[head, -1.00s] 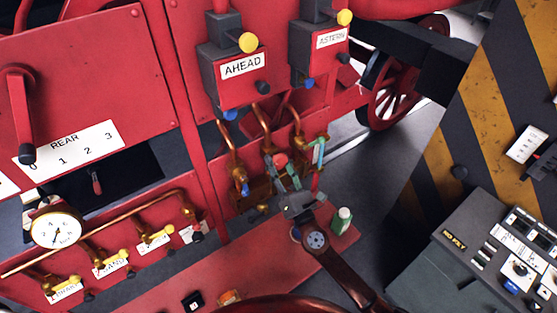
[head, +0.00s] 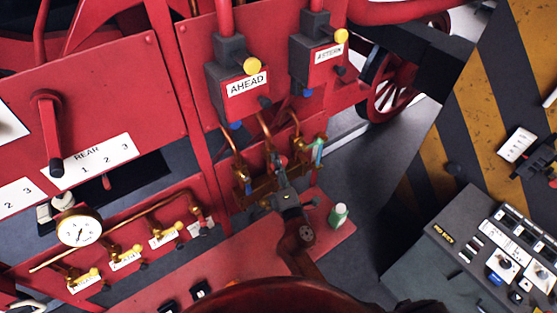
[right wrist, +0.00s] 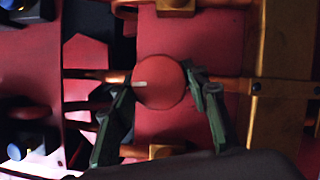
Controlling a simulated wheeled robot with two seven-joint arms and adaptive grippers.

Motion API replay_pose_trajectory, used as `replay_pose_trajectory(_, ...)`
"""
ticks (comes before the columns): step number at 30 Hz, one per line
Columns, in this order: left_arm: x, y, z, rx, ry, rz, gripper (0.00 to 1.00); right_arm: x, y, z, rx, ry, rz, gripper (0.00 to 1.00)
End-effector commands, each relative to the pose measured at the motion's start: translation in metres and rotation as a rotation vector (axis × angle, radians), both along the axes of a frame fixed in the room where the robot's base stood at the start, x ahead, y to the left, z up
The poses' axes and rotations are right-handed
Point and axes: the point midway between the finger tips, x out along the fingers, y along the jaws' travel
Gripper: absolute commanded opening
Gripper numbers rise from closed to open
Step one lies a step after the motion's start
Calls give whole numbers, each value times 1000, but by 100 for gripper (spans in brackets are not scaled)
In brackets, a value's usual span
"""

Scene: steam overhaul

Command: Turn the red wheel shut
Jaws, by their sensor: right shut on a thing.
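The red wheel (right wrist: 160,82) is a small round knob with a short white mark on its face, pointing left in the right wrist view. It sits on the copper and brass pipework low on the red engine side. In the head view the wheel (head: 282,161) is small and partly hidden by my gripper. My right gripper (right wrist: 161,88) is shut on the red wheel, with one dark green finger at each side of its rim. The gripper (head: 281,169) also shows in the head view, coming from below. My left gripper is not in view.
Copper pipes and brass fittings (head: 262,187) crowd the wheel on both sides. Boxes marked AHEAD (head: 247,84) and ASTERN (head: 328,52) hang above. A green bottle (head: 338,215) stands on the red ledge to the right. A grey control console (head: 440,255) is at far right.

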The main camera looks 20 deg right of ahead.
Motion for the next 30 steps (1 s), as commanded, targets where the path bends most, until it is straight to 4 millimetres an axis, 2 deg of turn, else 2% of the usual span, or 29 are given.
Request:
replay_pose_trajectory(6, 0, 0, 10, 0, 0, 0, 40, 0, 0, 2, 69, 24, -1, 18)
replay_pose_trajectory(23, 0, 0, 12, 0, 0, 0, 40, 0, 0, 0, 96, 33, -1, 18)
replay_pose_trajectory(24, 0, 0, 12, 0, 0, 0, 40, 0, 0, 0, 95, 33, 0, 44)
replay_pose_trajectory(30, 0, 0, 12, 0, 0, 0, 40, 0, 0, 0, 94, 33, 0, 58)
